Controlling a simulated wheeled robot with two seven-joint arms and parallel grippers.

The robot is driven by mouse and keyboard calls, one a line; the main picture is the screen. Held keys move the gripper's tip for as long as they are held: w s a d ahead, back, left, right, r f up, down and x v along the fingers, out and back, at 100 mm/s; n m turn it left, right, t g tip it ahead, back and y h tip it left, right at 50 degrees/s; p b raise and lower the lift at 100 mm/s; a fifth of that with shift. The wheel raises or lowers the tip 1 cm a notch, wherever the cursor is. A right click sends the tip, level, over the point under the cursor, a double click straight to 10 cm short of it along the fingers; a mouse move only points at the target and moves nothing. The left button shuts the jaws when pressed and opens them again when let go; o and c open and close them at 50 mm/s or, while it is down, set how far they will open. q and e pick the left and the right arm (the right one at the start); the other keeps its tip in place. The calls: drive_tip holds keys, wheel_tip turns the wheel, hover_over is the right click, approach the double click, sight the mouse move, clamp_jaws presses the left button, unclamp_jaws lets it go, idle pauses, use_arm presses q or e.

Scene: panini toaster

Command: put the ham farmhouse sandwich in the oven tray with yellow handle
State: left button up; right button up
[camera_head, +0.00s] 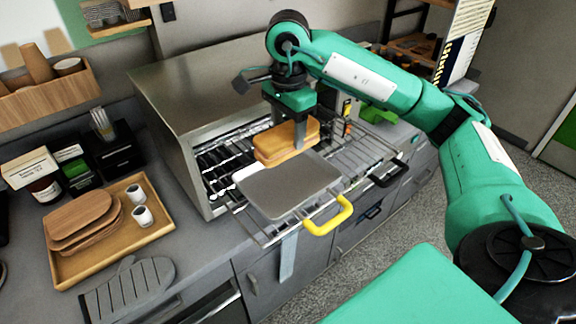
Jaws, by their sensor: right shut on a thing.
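The sandwich (276,151), with toasted golden-brown bread, is held in my right gripper (288,128), which is shut on it from above. The sandwich is over the back part of the grey oven tray (290,187) with the yellow handle (331,217). I cannot tell whether the sandwich touches the tray. The tray lies on the pulled-out wire rack in front of the toaster oven (187,100). The sandwich's filling is not clear. My left gripper is not in view.
A black-handled rack section (388,176) is to the right of the tray. On the left counter are a wooden tray (75,270) with boards and two white cups (143,216), and a grey oven mitt (128,290). Black boxes (115,152) stand beside the oven.

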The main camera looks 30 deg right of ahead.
wheel_tip(320, 180, down, 7)
drive_tip(key=shift+r, duration=0.2)
drive_tip(key=shift+f+p, duration=0.35)
drive_tip(key=shift+f, duration=0.35)
wheel_tip(320, 180, down, 3)
drive_tip(key=shift+r+p, duration=0.2)
drive_tip(key=shift+p, duration=0.25)
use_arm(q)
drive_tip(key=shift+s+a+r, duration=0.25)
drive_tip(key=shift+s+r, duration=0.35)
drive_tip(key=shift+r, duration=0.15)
use_arm(e)
drive_tip(key=shift+f, duration=0.1)
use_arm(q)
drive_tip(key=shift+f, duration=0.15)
use_arm(e)
drive_tip(key=shift+f, duration=0.1)
drive_tip(key=shift+f+b, duration=0.1)
drive_tip(key=shift+b, duration=0.2)
drive_tip(key=o, duration=1.1)
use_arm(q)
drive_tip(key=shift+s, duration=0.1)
